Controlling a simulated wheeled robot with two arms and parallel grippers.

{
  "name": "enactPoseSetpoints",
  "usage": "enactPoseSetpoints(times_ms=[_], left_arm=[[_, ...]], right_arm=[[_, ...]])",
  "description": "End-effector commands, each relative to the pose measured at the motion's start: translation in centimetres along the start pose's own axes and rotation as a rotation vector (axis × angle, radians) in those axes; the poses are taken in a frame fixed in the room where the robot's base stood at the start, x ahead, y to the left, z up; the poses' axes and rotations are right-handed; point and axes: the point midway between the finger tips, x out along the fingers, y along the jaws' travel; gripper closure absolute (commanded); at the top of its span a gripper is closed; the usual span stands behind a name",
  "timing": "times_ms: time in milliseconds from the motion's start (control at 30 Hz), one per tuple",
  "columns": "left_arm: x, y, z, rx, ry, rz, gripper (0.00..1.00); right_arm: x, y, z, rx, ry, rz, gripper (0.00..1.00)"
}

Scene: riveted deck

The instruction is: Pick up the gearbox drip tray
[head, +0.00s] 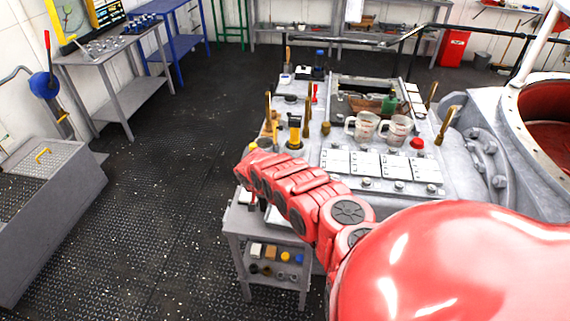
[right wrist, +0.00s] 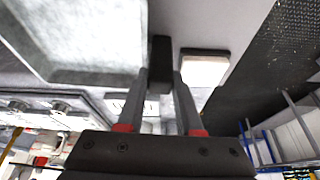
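A shallow pale grey tray (right wrist: 95,40), which looks like the gearbox drip tray, fills the upper left of the right wrist view. In the head view a pale edge (head: 274,216), possibly the same tray, shows below my red right arm on the small grey cart. My right gripper (right wrist: 161,78) has its two fingers apart, with a dark block (right wrist: 160,55) between their tips, beside the tray's edge. I cannot tell whether the fingers touch the block. In the head view my right arm hides this gripper. My left gripper is out of view.
The cart (head: 238,222) has a lower shelf with small blocks and rings. A grey machine top (head: 330,190) behind it carries measuring cups (head: 362,126), tools and a green bottle (head: 389,104). A white block (right wrist: 203,68) lies near my right fingers.

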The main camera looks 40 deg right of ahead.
Motion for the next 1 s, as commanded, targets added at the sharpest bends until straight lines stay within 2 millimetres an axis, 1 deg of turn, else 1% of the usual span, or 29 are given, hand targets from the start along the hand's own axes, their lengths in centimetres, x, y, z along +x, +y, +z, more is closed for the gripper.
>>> enactPoseSetpoints(times_ms=[33,100,133,567,733,867,967,1000], left_arm=[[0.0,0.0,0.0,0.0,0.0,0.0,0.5],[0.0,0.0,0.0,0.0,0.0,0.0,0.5],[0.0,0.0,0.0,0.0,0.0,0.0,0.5],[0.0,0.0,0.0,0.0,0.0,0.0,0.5],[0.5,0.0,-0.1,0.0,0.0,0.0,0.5],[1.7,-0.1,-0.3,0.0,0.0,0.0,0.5],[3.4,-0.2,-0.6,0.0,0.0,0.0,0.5],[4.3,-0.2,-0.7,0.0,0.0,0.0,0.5]], right_arm=[[0.0,0.0,0.0,0.0,0.0,0.0,0.84],[0.0,0.0,0.0,0.0,0.0,0.0,0.97],[0.0,0.0,0.0,0.0,0.0,0.0,1.0],[0.0,0.0,0.0,0.0,0.0,0.0,1.0],[-0.5,0.0,-0.2,0.0,0.001,0.0,1.0],[-1.7,0.0,-0.7,-0.001,0.001,0.0,1.0],[-3.4,-0.1,-1.4,-0.002,0.002,0.0,1.0],[-4.3,-0.1,-1.9,-0.002,0.003,-0.001,1.0]])
